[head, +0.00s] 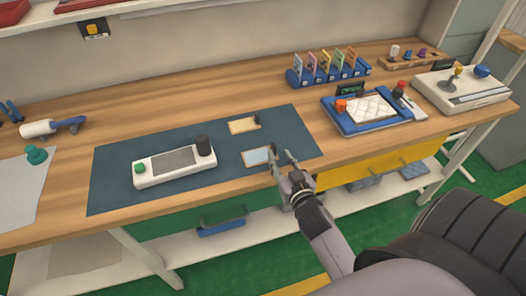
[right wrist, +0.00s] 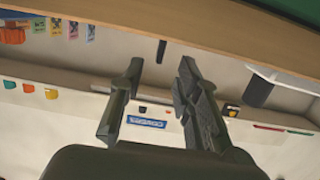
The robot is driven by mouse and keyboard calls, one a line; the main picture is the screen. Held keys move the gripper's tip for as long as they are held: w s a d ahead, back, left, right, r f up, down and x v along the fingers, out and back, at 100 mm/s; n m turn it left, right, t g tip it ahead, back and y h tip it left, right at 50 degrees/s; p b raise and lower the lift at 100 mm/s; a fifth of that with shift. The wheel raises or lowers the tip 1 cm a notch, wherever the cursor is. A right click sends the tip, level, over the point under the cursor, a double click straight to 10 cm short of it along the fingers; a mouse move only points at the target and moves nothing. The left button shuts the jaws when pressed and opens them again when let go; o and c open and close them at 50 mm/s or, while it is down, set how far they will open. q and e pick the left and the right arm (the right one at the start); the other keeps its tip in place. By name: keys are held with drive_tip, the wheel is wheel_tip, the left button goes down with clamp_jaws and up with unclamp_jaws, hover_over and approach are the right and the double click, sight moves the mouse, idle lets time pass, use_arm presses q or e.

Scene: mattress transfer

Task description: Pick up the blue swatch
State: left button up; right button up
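A pale blue swatch (head: 257,157) with a light border and a dark tab at its right end lies flat on the dark blue mat (head: 115,180), near the mat's front right. My right gripper (head: 280,153) is just right of this swatch, by its tab, with its fingers apart. I cannot tell whether a finger touches it. In the right wrist view the fingers of my right gripper (right wrist: 161,62) are open with nothing held between them. A tan swatch (head: 243,126) lies on the mat farther back. My left gripper is out of view.
A white device (head: 174,182) with a green button and black knob sits on the mat. A blue rack (head: 330,80) holds several coloured swatches behind. A blue tray (head: 345,124) with a quilted pad lies to the right, beside a white joystick box (head: 465,95).

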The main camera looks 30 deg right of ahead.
sight(276, 149)
drive_tip(key=shift+w+d+f, duration=0.1)
drive_tip(key=shift+w+d, duration=0.1)
drive_tip(key=shift+w, duration=0.45)
drive_tip(key=p+x, duration=0.1)
drive_tip(key=x, duration=0.3)
drive_tip(key=shift+w+d, duration=0.15)
drive_tip(key=shift+w, duration=0.4)
drive_tip(key=shift+s, duration=0.1)
drive_tip(key=shift+c, duration=0.2)
drive_tip(key=shift+c, duration=0.8)
clamp_jaws()
